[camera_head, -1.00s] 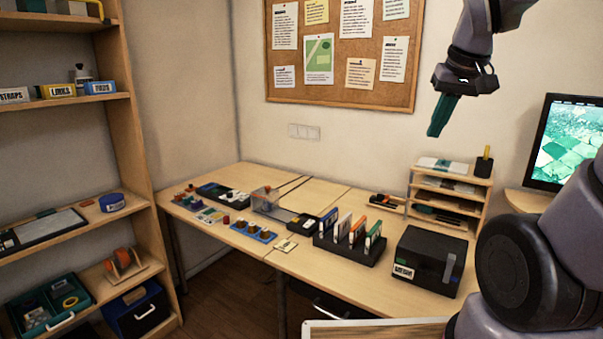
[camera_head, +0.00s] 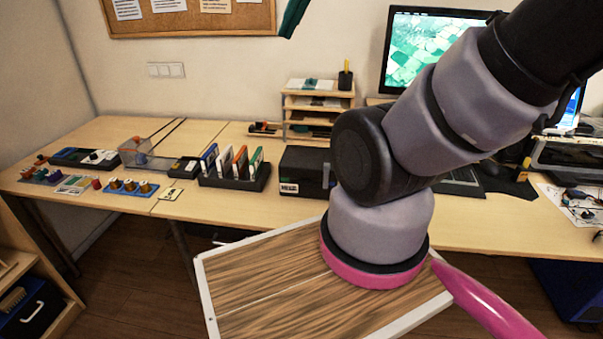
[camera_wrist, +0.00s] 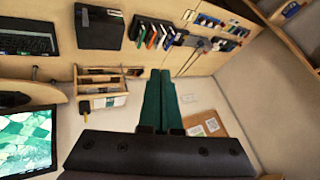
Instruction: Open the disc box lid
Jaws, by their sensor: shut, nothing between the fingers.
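A black box (camera_head: 304,167) with a white label, which seems to be the disc box, stands on the desk. Its label is too small to read, and its top looks closed. My arm hides its right side in the head view. It also shows in the wrist view (camera_wrist: 99,28), at the top left, with a grey strip near one end. My gripper's teal fingers (camera_wrist: 160,74) are pressed together with nothing between them. In the head view only a teal end of my gripper (camera_head: 292,16) shows at the top edge, well above the desk and apart from the box.
A black rack (camera_head: 235,180) with several upright cases stands just left of the box. A wooden shelf organizer (camera_head: 318,103) is behind it. A monitor (camera_head: 430,50) stands at the back right. A narrow strip of bare desk (camera_head: 228,208) lies in front of the rack.

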